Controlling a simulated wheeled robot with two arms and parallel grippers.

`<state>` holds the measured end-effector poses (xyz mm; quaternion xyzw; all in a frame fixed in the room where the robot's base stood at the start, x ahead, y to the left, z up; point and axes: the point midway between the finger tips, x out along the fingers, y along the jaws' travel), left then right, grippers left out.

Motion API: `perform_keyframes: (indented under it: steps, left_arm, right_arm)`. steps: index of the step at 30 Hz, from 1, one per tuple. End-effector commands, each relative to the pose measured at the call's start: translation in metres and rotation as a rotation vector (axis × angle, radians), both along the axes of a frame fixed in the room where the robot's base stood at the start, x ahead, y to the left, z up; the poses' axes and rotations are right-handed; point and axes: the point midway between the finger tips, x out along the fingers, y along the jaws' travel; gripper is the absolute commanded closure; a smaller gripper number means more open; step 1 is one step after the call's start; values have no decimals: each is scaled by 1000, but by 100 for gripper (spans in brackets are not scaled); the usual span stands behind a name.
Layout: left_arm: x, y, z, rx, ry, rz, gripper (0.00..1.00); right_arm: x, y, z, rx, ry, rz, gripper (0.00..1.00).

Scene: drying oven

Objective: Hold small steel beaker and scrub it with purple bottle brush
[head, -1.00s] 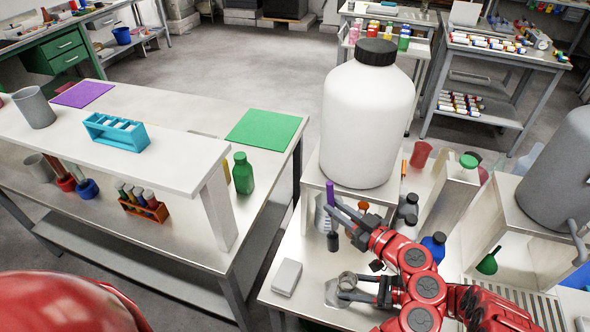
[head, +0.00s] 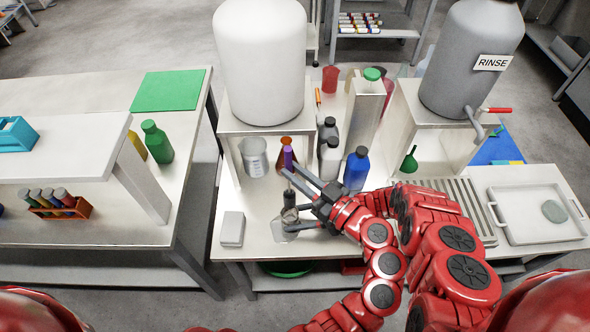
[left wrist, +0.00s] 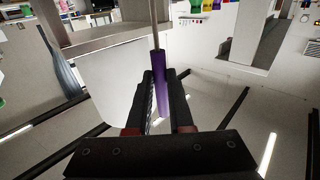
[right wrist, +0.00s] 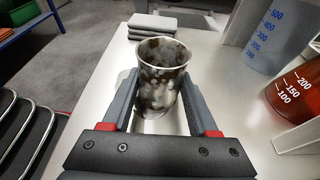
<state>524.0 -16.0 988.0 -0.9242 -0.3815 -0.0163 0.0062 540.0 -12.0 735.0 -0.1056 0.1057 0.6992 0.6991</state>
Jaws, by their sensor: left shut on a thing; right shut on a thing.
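My left gripper (head: 289,171) is shut on the purple handle of the bottle brush (head: 288,157), which stands upright with its dark bristles down. The purple handle (left wrist: 161,92) also shows between the jaws in the left wrist view, with a thin metal shaft. My right gripper (head: 289,222) is shut around the small steel beaker (right wrist: 160,85), upright, with dark and pale blotches on its wall. In the head view the bristles overlap the beaker's mouth. The right wrist view shows no brush inside the mouth, so how far apart they are is unclear.
A white pad (head: 232,228) lies left of the beaker. A clear beaker (head: 254,157), an orange flask (head: 287,149) and a blue bottle (head: 356,170) stand behind. A white tank (head: 260,65) is on a stand. The grey RINSE tank (head: 468,60) and a tray (head: 497,226) are at right.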

Motion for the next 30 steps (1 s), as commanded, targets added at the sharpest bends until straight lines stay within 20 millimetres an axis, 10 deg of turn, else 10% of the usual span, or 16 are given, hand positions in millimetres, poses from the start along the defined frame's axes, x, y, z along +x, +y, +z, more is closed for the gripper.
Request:
perform_keyframes:
  steps: [30]
  left_arm:
    - [0,-1,-88,3,1,-3,100]
  right_arm:
    - [0,0,0,0,0,0,100]
